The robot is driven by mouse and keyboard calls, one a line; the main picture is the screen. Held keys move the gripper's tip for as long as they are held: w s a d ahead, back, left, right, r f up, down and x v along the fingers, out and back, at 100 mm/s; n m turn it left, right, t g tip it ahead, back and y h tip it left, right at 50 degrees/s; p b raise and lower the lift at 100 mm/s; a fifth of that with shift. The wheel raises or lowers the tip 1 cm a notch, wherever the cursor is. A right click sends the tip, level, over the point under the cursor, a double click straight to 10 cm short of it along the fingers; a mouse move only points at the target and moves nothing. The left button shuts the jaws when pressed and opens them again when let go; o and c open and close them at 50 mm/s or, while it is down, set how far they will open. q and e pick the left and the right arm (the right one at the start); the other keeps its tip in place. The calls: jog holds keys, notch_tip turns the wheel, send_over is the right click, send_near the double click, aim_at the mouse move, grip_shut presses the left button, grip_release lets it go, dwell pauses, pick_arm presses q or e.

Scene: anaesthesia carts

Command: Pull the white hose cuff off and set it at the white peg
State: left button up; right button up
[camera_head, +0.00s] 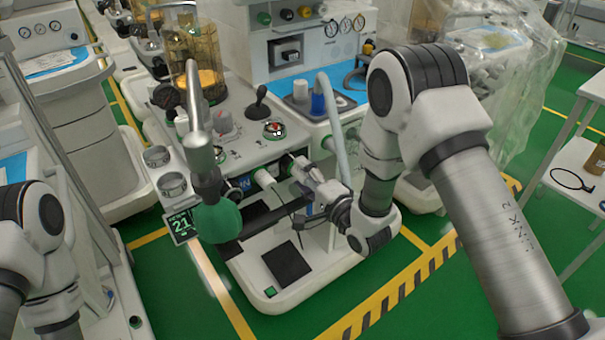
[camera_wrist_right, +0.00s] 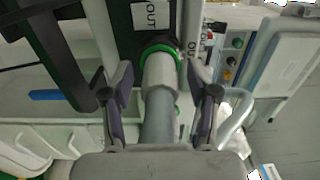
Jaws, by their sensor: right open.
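The white hose cuff (camera_wrist_right: 160,75) sits on a green-ringed port of the machine in the right wrist view, beside an OUT label. A grey hose (camera_wrist_right: 158,120) runs from it toward my wrist. My right gripper (camera_head: 299,184) is at the front of the anaesthesia machine in the head view. In the wrist view its fingers (camera_wrist_right: 163,98) are open, one on each side of the cuff and hose, with gaps visible. The cuff is largely hidden by the gripper in the head view. I cannot make out the white peg for certain. My left gripper is out of view.
A green breathing bag (camera_head: 218,220) hangs left of my right gripper. A pale curved hose (camera_head: 334,130) stands behind it. The cart base (camera_head: 345,258) lies below. A screen (camera_head: 180,224) reading 21 is at the left. Green floor (camera_head: 410,285) is clear in front.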

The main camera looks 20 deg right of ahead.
aim_at(309, 180)
dwell(0.3)
grip_shut()
jog(key=shift+s, duration=0.1)
jog(key=shift+p+v, duration=0.35)
jog(key=shift+v, duration=2.6)
